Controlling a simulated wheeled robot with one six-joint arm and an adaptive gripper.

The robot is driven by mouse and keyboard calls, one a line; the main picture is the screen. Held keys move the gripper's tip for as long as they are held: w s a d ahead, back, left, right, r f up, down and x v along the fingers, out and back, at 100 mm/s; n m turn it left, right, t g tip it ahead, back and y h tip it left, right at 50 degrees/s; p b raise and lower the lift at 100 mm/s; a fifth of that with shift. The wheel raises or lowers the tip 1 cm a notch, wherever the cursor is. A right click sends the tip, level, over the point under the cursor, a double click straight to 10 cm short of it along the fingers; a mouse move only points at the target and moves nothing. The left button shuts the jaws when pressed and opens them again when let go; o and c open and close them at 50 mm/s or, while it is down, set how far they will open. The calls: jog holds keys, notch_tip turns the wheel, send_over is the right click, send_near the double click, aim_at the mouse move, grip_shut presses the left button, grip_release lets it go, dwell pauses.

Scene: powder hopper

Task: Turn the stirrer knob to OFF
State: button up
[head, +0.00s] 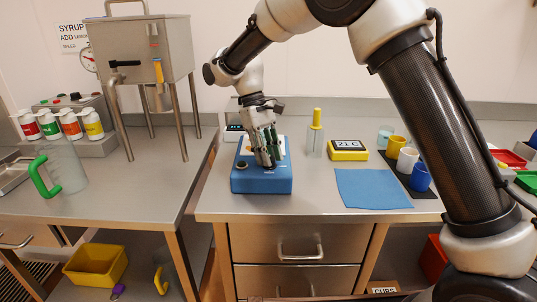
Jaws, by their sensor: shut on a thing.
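The stirrer (262,186) is a blue box with a pale top, standing on the right bench near its left front. My gripper (268,162) points down over the top of the stirrer, its dark fingers close together. It is shut on the stirrer knob, which the fingers hide. A dark round knob (242,165) shows on the stirrer's left side, apart from the fingers. The knob's markings are too small to read.
A clear bottle with a yellow top (316,135) and a yellow timer-like display (348,150) stand right of the stirrer. A blue cloth (372,188) lies in front of them. Several cups stand on a dark mat (424,192). A steel hopper (140,50) stands on the left bench.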

dwell(0.3)
jog(key=o, duration=1)
jog(key=v, duration=1.2)
